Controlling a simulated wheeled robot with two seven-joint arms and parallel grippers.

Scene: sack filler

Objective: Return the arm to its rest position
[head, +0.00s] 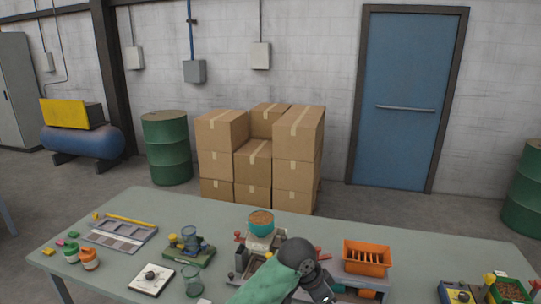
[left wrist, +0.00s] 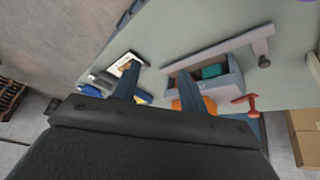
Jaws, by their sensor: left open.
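My left arm, in a green sleeve, reaches in from the bottom of the head view over the front of the table. Its dark left gripper (head: 322,295) points down near the bottom edge, right of the middle, and is partly cut off. In the left wrist view the two fingers of the left gripper (left wrist: 155,78) stand well apart, with nothing held between them. A grey open-topped box with a green piece inside (left wrist: 212,72) lies beyond the right finger. My right gripper is not in view.
The orange slotted bin (head: 367,257) stands right of my gripper. The teal bowl (head: 261,222) of brown grains stands behind my wrist on a machine with red handles. A white plate with a black knob (head: 151,279) and a clear glass (head: 193,281) are left. The table's back is mostly clear.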

